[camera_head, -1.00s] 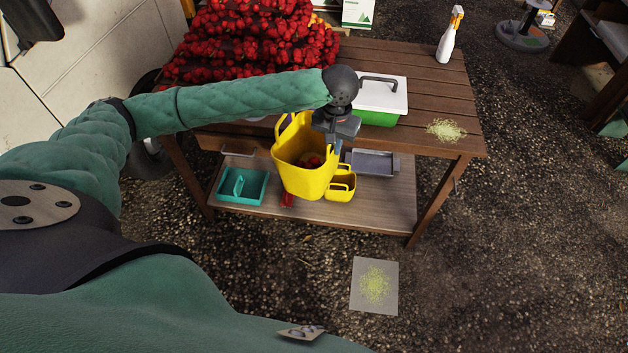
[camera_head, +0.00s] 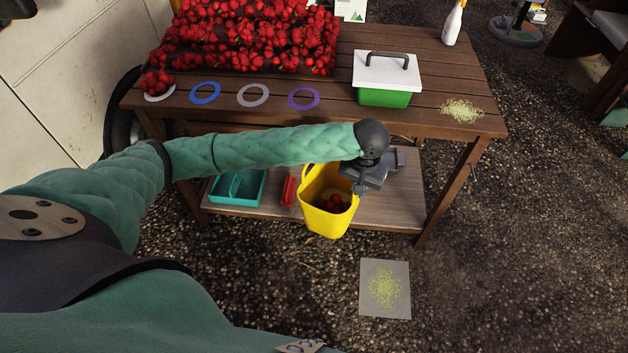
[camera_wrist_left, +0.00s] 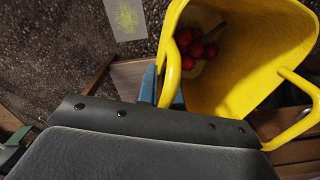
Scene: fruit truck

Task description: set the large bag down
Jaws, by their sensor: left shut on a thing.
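The large bag (camera_head: 322,215) is yellow and open at the top, with several red fruits (camera_head: 332,203) inside. My left gripper (camera_head: 358,188) is shut on the bag at its right rim or handle; the exact grip is partly hidden by the gripper. The bag hangs in front of the table's lower shelf, roughly upright. In the left wrist view the bag (camera_wrist_left: 250,60) fills the upper right, with the fruits at its bottom and a handle loop at each side. My right gripper is not in view.
A wooden table (camera_head: 440,85) holds a heap of red fruit, coloured rings and a green box with white lid (camera_head: 385,97). A teal tray (camera_head: 237,187) and a red item (camera_head: 288,191) lie on the lower shelf. A grey sheet with green bits (camera_head: 385,290) lies on the gravel, with clear ground around it.

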